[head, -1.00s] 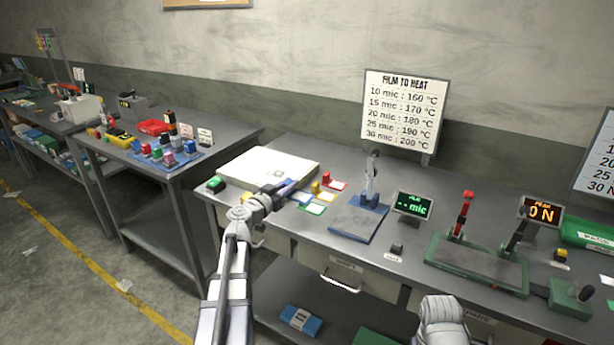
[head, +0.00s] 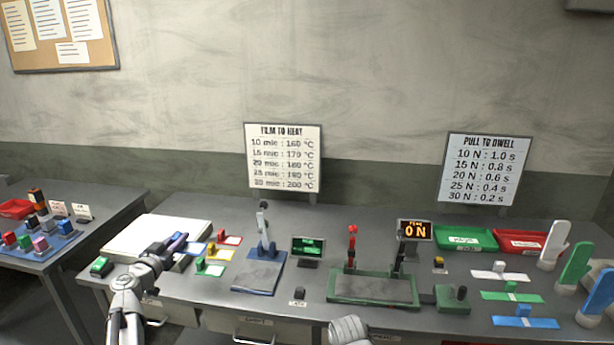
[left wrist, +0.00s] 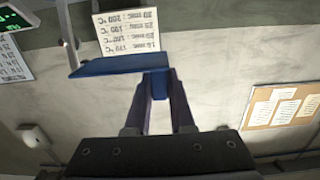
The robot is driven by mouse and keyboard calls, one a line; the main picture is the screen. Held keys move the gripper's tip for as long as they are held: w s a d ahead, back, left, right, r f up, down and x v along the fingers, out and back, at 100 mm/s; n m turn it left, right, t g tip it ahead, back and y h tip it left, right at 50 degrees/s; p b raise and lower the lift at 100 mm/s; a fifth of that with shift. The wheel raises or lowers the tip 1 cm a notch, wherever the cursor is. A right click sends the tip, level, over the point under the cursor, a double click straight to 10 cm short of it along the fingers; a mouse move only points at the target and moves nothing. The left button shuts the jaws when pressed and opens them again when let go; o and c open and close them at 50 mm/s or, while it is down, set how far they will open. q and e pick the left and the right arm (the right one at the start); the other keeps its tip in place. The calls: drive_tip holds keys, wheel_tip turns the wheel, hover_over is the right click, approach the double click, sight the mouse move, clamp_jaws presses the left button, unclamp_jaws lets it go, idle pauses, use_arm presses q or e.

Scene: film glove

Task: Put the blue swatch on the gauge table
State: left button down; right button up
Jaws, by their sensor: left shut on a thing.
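My left gripper (head: 172,243) is shut on the blue swatch, beside the white slab at the bench's left. In the left wrist view the gripper (left wrist: 158,88) clasps the block of the blue swatch (left wrist: 120,66), and its flat plate sticks out to the left. In the head view the swatch is small and partly hidden by the gripper. The gauge table (head: 258,276) is a blue plate with an upright lever post, right of the gripper; its plate looks bare. My right gripper is out of view.
Red (head: 211,249), yellow (head: 199,264) and green swatches stand near colour-edged cards, between gripper and gauge table. A green display (head: 308,248) and a green-framed sealer (head: 375,288) stand to the right. Several strips and upright paddles fill the right end.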

use_arm(q)
drive_tip(key=b, duration=0.5)
hover_over(189, 288)
drive_tip(key=shift+f, duration=2.85)
drive_tip(key=shift+f+b, duration=0.1)
drive_tip(key=shift+b, duration=0.2)
wheel_tip(189, 288, down, 5)
drive_tip(key=b, duration=0.4)
drive_tip(key=shift+w+b, duration=0.1)
drive_tip(key=shift+b, duration=0.3)
wheel_tip(189, 288, down, 4)
drive_tip(key=b, duration=0.4)
drive_tip(key=shift+f+b, duration=0.2)
drive_tip(key=shift+b, duration=0.1)
drive_tip(key=shift+f, duration=0.2)
drive_tip(key=c, duration=0.8)
unclamp_jaws()
